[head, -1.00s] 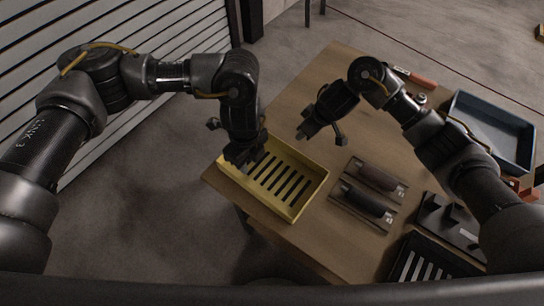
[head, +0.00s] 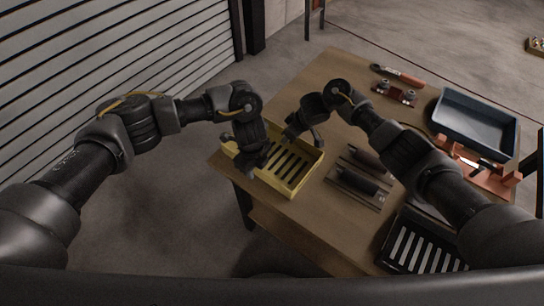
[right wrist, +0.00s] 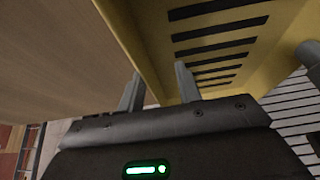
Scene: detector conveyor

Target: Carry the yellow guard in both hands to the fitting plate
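The yellow guard (head: 305,180) is a shallow slotted tray at the left edge of the wooden table. My left gripper (head: 250,170) is at its left side, pointing down; its fingers are too dark and small to read. My right gripper (head: 291,132) is at the guard's far edge. In the right wrist view, the guard (right wrist: 225,45) fills the upper right, and the fingers of my right gripper (right wrist: 159,78) stand apart with a guard wall between them; contact is unclear. A dark slotted plate (head: 425,247) lies at the front right; whether it is the fitting plate is unclear.
Two dark handled blocks (head: 357,187) lie right of the guard. A blue-grey bin (head: 478,125) stands at the right, with an orange fixture (head: 480,172) in front. An orange-handled tool (head: 398,74) lies at the back.

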